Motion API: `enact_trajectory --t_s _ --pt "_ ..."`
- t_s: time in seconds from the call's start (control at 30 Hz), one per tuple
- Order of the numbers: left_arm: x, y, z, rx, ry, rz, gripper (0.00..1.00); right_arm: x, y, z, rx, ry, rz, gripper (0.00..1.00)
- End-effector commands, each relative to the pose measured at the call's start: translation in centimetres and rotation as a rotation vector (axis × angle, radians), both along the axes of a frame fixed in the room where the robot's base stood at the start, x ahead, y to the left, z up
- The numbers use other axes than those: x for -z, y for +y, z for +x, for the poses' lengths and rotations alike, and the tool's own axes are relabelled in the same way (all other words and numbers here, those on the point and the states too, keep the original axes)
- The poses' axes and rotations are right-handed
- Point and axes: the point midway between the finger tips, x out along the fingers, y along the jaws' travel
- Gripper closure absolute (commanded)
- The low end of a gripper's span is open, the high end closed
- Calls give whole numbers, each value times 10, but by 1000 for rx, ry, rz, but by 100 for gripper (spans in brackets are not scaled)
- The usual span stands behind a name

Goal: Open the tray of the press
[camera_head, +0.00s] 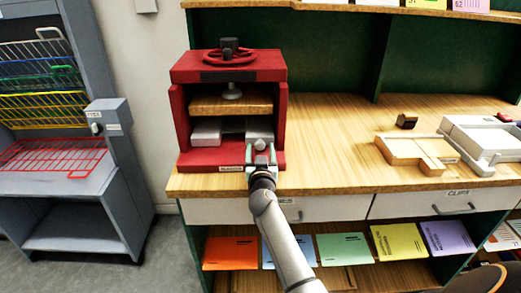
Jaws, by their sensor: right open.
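The red press (228,70) stands upright at the left end of the wooden bench, with a round handwheel on top. A wooden plate (231,104) hangs from its screw inside. Below are grey blocks (206,132) and a red front lip (203,160) with a small label. The tray cannot be made out separately from this base. My right gripper (260,152) is open at the right part of the press's lower front, close to the lip; whether it touches cannot be told. It hides part of the front. My left gripper is not in view.
The bench top (330,150) is clear right of the press. Drawers (410,205) and a shelf of coloured booklets lie below. A grey rack (60,185) stands left.

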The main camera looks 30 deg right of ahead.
Motion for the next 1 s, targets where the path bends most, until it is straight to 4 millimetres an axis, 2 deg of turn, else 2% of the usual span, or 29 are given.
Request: enact_trajectory --t_s 0.07,0.63,1.0 --pt "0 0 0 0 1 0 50 0 0 0 0 0 0 34" --pt "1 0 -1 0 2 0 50 0 0 0 0 -1 -1 98" --pt "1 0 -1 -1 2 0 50 -1 0 0 0 -2 -1 100"
